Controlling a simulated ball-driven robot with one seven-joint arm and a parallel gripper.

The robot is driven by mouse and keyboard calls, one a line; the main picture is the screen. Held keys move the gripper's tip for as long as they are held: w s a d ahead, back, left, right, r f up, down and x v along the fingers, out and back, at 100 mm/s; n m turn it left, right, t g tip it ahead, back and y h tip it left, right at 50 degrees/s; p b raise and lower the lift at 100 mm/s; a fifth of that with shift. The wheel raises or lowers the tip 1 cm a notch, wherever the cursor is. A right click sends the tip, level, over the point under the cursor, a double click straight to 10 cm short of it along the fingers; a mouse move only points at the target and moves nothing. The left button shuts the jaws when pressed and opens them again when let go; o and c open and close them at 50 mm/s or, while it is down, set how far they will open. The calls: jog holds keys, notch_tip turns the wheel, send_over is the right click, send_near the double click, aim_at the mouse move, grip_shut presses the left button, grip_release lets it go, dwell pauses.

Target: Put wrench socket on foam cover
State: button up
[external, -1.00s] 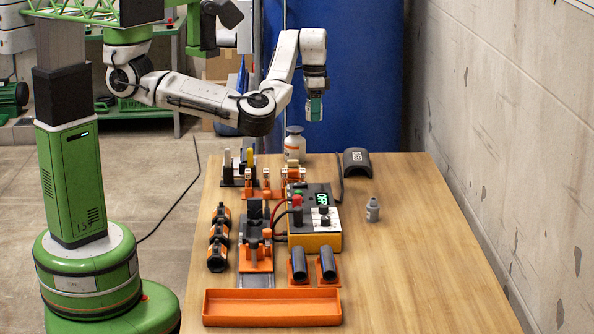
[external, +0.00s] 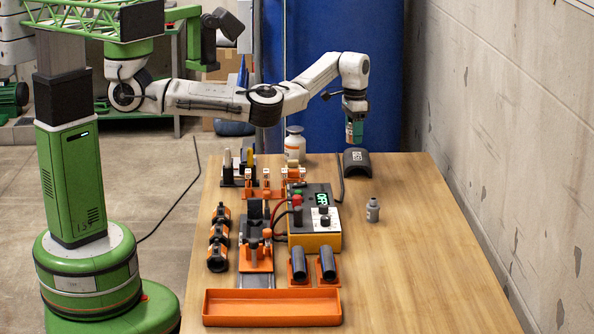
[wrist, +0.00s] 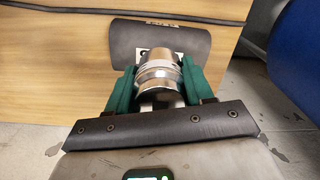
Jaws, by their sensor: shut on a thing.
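My gripper (external: 354,134) hangs above the dark curved foam cover (external: 357,163) near the far edge of the table. In the wrist view, the green fingers of my gripper (wrist: 157,85) are shut on a shiny metal wrench socket (wrist: 157,72). The foam cover (wrist: 150,32) shows beyond the socket, with a white label partly hidden by it. In the external view the socket cannot be made out between the fingers. The socket appears to be held above the cover, but the exact gap cannot be told.
A white bottle (external: 294,145) stands left of the cover at the back. A small grey bottle (external: 373,210) stands nearer the front. A yellow-sided control box (external: 315,242), clamps and an orange tray (external: 272,308) fill the left side. The table's right side is clear.

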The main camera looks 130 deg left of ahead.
aim_at(357, 156)
jog(key=shift+w+a+f, duration=0.2)
jog(key=shift+w+f, duration=0.05)
jog(key=shift+f, duration=0.1)
jog(key=shift+w+a+f+b, duration=0.1)
jog(key=shift+f+b, duration=0.15)
jog(key=shift+f, duration=0.65)
jog(key=shift+w+a+f+b, duration=0.1)
jog(key=shift+f+b, duration=0.1)
jog(key=shift+f, duration=0.7)
jog(key=shift+f, duration=0.1)
jog(key=o, duration=1.2)
jog(key=shift+o, duration=0.2)
notch_tip(357, 156, up, 12)
jog(key=shift+r+p, duration=0.1)
jog(key=shift+p, duration=0.9)
